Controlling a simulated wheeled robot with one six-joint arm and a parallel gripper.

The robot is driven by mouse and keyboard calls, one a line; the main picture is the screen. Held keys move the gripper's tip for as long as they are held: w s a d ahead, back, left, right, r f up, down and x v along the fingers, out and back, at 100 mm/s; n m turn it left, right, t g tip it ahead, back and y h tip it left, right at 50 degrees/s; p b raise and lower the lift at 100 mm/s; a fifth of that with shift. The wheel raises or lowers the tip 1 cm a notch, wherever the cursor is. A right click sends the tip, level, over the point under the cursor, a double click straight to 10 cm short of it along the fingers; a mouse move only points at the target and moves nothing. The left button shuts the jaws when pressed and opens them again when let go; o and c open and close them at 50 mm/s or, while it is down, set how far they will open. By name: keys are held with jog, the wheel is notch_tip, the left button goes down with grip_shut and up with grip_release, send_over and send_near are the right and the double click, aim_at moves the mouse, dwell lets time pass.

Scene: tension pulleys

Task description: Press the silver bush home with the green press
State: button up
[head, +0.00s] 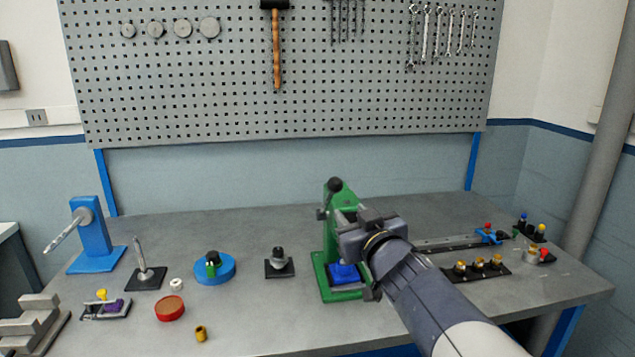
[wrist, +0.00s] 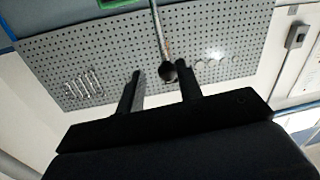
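The green press (head: 330,242) stands upright on the bench, with a blue block (head: 344,273) on its base. A black ball knob (head: 335,185) shows at its top. In the wrist view a lever rod (wrist: 158,35) ends in a black ball (wrist: 168,73) between my two fingers. My gripper (wrist: 160,77) is open, with visible gaps beside the ball. In the head view my gripper and arm cover the press's right side. A small pale ring (head: 176,285) lies on the bench at left; I cannot tell if it is the silver bush. No bush is discernible in the press.
A blue stand (head: 90,235), a blue round base (head: 215,271), a red disc (head: 170,308), a brass bush (head: 201,333) and a black-based post (head: 279,264) stand left of the press. A rail (head: 450,243) and a brass-knobbed strip (head: 480,269) lie right. The front middle bench is clear.

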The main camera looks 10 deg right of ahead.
aim_at(332, 192)
jog(key=w, duration=0.3)
jog(key=w+a, duration=0.1)
jog(key=w, duration=0.7)
jog(key=shift+a+r, duration=0.25)
jog(key=shift+a, duration=0.15)
grip_shut()
